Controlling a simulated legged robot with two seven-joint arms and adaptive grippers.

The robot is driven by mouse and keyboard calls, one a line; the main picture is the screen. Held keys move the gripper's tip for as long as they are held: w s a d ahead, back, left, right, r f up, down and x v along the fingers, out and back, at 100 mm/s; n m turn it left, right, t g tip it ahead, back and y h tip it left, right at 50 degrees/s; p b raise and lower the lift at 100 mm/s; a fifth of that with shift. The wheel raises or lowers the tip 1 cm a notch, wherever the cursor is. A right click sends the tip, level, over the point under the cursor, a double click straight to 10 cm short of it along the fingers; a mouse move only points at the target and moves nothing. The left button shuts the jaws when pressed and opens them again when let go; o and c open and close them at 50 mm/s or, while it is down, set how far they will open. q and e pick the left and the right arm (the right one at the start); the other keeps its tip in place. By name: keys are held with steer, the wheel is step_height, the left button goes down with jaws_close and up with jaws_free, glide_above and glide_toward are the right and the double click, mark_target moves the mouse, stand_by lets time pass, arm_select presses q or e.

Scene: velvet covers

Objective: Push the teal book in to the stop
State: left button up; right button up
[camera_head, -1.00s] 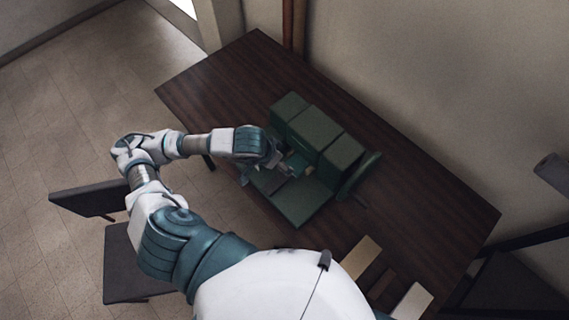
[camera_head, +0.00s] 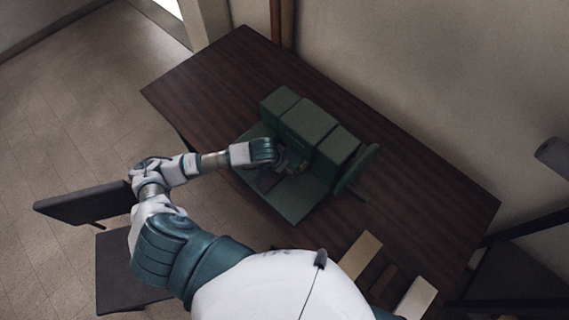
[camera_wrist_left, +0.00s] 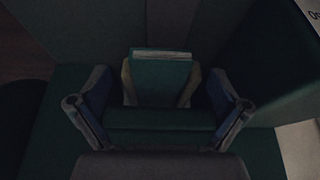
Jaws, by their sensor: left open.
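The teal book (camera_wrist_left: 160,78) shows in the left wrist view as a teal block with a pale top edge, in front of a dark green wall. My left gripper (camera_wrist_left: 160,105) is open, with one finger on each side of the book's line; I cannot tell whether it touches the book. In the head view my left gripper (camera_head: 290,165) is over the base of the green stand (camera_head: 298,203), close to its row of green blocks (camera_head: 308,122). The book cannot be made out there, where the gripper and shadow cover the place. My right gripper is not in view.
The stand is on a dark wooden table (camera_head: 215,80). A green disc-like piece (camera_head: 357,170) stands at its right end. Pale strips (camera_head: 360,254) lie at the table's lower right. A dark chair (camera_head: 125,265) is at the left. The table's far left part is clear.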

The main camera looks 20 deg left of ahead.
arm_select(q)
steer(key=shift+w+a+f, duration=0.15)
steer(key=shift+w+f, duration=0.1)
steer(key=shift+f, duration=0.55)
steer(key=shift+d, duration=0.25)
steer(key=c, duration=1.2)
steer(key=o, duration=1.2)
steer(key=shift+a, duration=0.15)
steer(key=v, duration=1.2)
steer(key=shift+a, duration=0.15)
